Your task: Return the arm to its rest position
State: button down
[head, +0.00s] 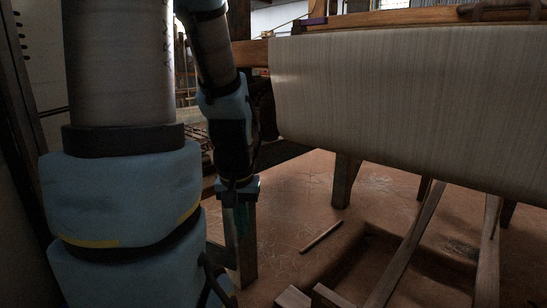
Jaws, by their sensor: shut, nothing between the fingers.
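My gripper (241,212) hangs at the end of my arm, left of the picture's middle, pointing down. It looks narrow and shut, with nothing seen between its fingers, though the fingertips are dark and small. My arm (225,110) comes down from the top of the picture, folded close beside my thick lower arm links at the left. The gripper shows in front of a wooden post, apart from the loom's cloth.
A wide pale sheet of warp or cloth (410,105) spans the loom at the right. Wooden legs (345,182) stand on the cracked earthen floor (290,195). A thin stick (321,237) lies there, near a sunken pit (365,262) with slanting beams (410,250).

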notch_tip(320, 180, up, 27)
jog(key=p, duration=2.5)
